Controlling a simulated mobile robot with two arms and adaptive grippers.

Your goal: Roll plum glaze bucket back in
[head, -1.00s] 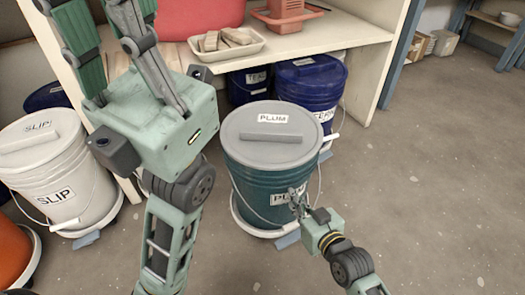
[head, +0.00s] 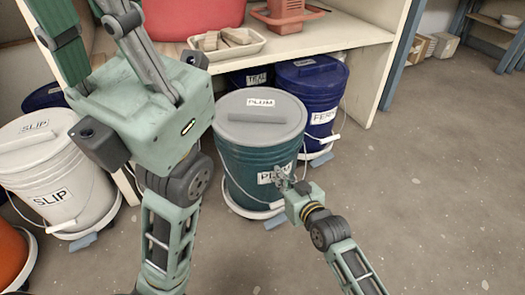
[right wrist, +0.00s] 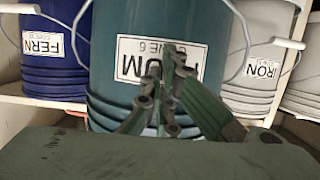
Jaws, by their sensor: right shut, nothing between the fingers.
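The plum glaze bucket (head: 245,160) is dark teal with a grey lid and PLUM labels. It stands upright on a white wheeled base (head: 236,205), in front of the shelf opening. My right gripper (head: 284,177) is shut and empty, with its fingertips at the bucket's front label, touching or very close. In the right wrist view the shut fingers (right wrist: 166,72) cover part of the plum bucket's label (right wrist: 128,66).
The blue fern bucket (head: 315,98) and another blue bucket (head: 250,79) stand under the shelf (head: 330,34), behind the plum bucket. A white slip bucket (head: 50,165) is at left. A white iron bucket (right wrist: 257,50) shows at right in the wrist view. Floor at right is clear.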

